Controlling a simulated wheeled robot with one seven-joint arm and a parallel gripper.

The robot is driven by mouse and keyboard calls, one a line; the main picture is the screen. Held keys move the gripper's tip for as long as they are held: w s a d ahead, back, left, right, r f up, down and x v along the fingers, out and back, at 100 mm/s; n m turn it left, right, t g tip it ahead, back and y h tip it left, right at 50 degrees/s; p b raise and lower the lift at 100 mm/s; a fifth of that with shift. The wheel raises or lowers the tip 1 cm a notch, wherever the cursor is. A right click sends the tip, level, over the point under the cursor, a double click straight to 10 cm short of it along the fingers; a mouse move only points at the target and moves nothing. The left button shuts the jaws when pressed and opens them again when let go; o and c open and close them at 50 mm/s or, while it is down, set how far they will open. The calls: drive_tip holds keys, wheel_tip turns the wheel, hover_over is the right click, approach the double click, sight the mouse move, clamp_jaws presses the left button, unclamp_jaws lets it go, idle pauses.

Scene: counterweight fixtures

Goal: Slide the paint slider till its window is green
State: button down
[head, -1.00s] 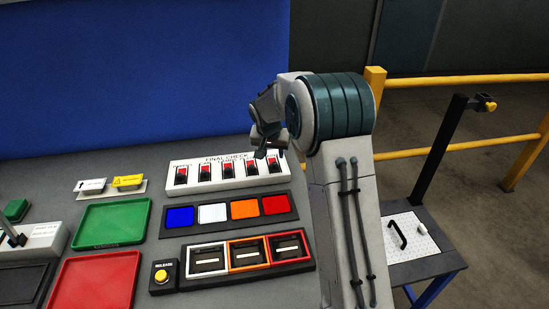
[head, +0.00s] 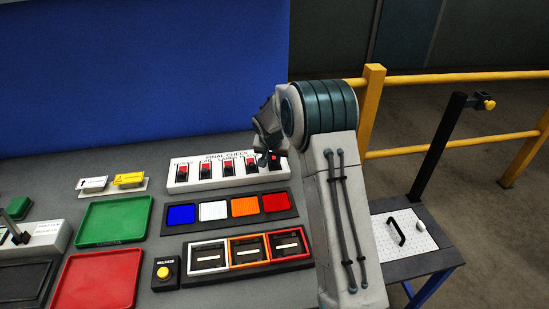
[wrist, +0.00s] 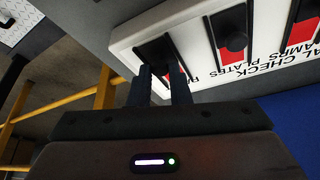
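The white final check panel (head: 215,182) has a row of several sliders with black knobs and red windows. The slider at its right end (head: 275,164) shows red in the head view. My gripper (head: 266,158) is at this end of the panel, partly hiding that slider. In the wrist view my gripper (wrist: 163,80) has two dark fingers apart with a gap between them. The end slider (wrist: 155,50) lies just beyond the fingertips, with red beside its dark knob. Contact cannot be told. The label of this slider is not readable, so I cannot confirm which one is the paint slider.
In front of the panel lie a strip of blue, white, orange and red squares (head: 228,220) and a three-frame fixture (head: 250,262). Green (head: 115,222) and red (head: 97,278) trays lie left. A yellow release button (head: 165,271) is near. A yellow rail (head: 450,76) stands right.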

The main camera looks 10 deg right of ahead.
sight(268, 169)
drive_tip(key=shift+w, duration=2.2)
drive_tip(key=shift+w+r, duration=0.1)
drive_tip(key=shift+w, duration=0.05)
drive_tip(key=c, duration=1.3)
unclamp_jaws()
drive_tip(key=shift+w, duration=0.15)
drive_tip(key=shift+c, duration=0.2)
drive_tip(key=b+v, duration=0.3)
drive_tip(key=v, duration=1)
drive_tip(key=shift+s+r, duration=0.25)
drive_tip(key=shift+r, duration=0.1)
